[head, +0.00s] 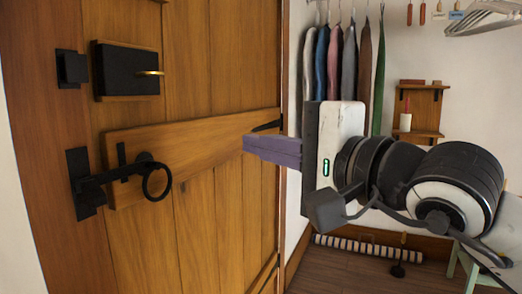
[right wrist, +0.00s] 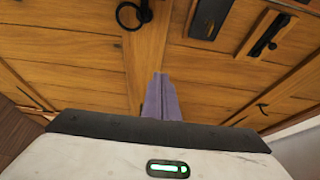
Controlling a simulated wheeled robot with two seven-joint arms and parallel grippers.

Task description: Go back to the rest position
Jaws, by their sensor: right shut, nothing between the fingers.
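My right gripper (head: 250,146) reaches in from the right in the head view, its purple fingers pointing left toward a wooden door. The fingers are together with nothing between them. In the right wrist view the fingers (right wrist: 160,85) also lie side by side in front of the door planks. I cannot tell from these views how small the gap to the door is. My left gripper does not show in either view.
The wooden door (head: 225,85) fills the left, with a black ring latch (head: 156,180) and a dark lock box (head: 127,71). Clothes (head: 348,70) hang behind my arm. A small wall shelf (head: 420,112) holds a candle. A striped roll (head: 368,248) lies along the wall.

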